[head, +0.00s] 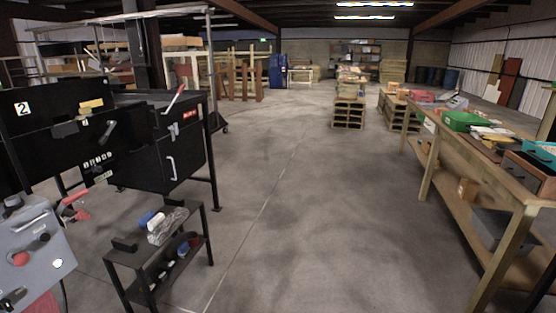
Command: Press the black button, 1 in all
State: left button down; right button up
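A grey control box (38,250) stands at the lower left edge, partly cut off by the frame. On its face are a small black round part (44,237) that looks like a button, a red button (20,258) and a white button (58,263). A dark part near the box's bottom left corner is too small to make out. Neither of my grippers is in view, and nothing is touching the visible buttons.
A black machine (190,150) labelled 2 stands behind the box. A low black stand (133,258) with cloths and bottles is right of the box. A wooden workbench (465,172) with bins runs along the right. The concrete floor (300,220) between is clear; pallets stand farther back.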

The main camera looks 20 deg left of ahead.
aim_at(45, 237)
jog(key=u, duration=0.7)
jog(key=i, duration=1.15)
jog(key=u, duration=1.8)
jog(key=i, duration=0.75)
jog(key=u, duration=0.5)
